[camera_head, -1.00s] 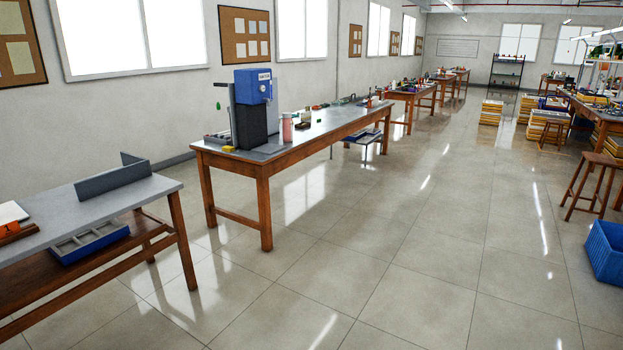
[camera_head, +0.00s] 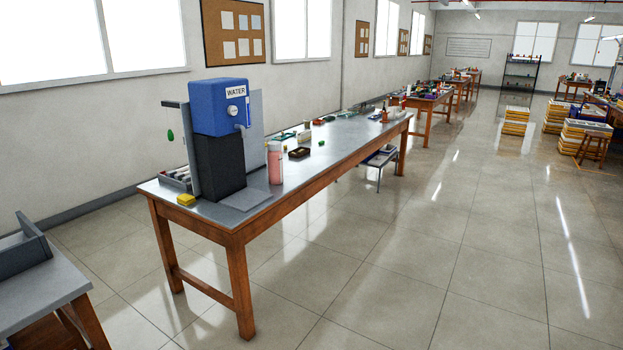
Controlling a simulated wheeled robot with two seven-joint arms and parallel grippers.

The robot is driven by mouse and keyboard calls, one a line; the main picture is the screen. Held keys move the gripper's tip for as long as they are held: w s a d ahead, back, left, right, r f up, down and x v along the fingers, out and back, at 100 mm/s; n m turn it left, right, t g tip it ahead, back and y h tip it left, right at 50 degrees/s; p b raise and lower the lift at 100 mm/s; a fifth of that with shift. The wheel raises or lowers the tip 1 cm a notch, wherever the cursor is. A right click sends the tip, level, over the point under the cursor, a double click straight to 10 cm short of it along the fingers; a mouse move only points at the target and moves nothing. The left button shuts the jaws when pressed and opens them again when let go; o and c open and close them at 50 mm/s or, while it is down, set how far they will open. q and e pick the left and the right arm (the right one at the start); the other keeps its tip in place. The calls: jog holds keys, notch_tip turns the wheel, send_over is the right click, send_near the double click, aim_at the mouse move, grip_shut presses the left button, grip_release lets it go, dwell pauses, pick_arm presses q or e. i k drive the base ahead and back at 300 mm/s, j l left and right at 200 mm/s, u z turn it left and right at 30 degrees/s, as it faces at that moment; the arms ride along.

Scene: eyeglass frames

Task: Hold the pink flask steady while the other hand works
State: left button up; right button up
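A pink flask (camera_head: 275,165) with a pale top stands upright on the grey top of the long wooden table (camera_head: 330,150). It is just right of a blue and black water dispenser (camera_head: 219,115) marked WATER. Neither of my grippers shows in the head view, and nothing is touching the flask.
A grey-topped table (camera_head: 45,290) with a raised panel is at the lower left. A yellow block (camera_head: 186,199) sits at the long table's near corner. Small items lie farther along its top.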

aim_at(275, 160)
jog(key=i, duration=0.85)
jog(key=i+u, duration=0.1)
jog(key=i, duration=0.75)
jog(key=i+l, duration=0.15)
jog(key=i, duration=0.65)
jog(key=u, duration=0.05)
